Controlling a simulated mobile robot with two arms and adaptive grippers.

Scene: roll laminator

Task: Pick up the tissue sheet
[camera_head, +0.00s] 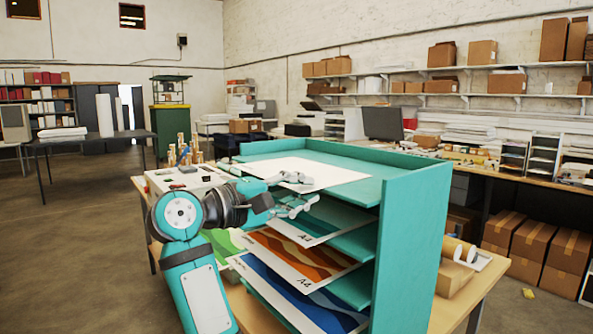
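A large white sheet, which appears to be the tissue sheet (325,172), lies flat on the top shelf of a teal rack (415,240). One finger shows over the sheet's near edge and the other lower, in front of the level below the top shelf. I cannot tell whether either finger touches the sheet. Nothing is visibly held.
Lower rack levels hold colourful printed sheets (290,254), some marked A4. The rack stands on a wooden table (450,312), with rolls (459,249) at its right. A white machine (190,178) is behind my arm. Boxes (518,240) stand at the right. Open floor lies left.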

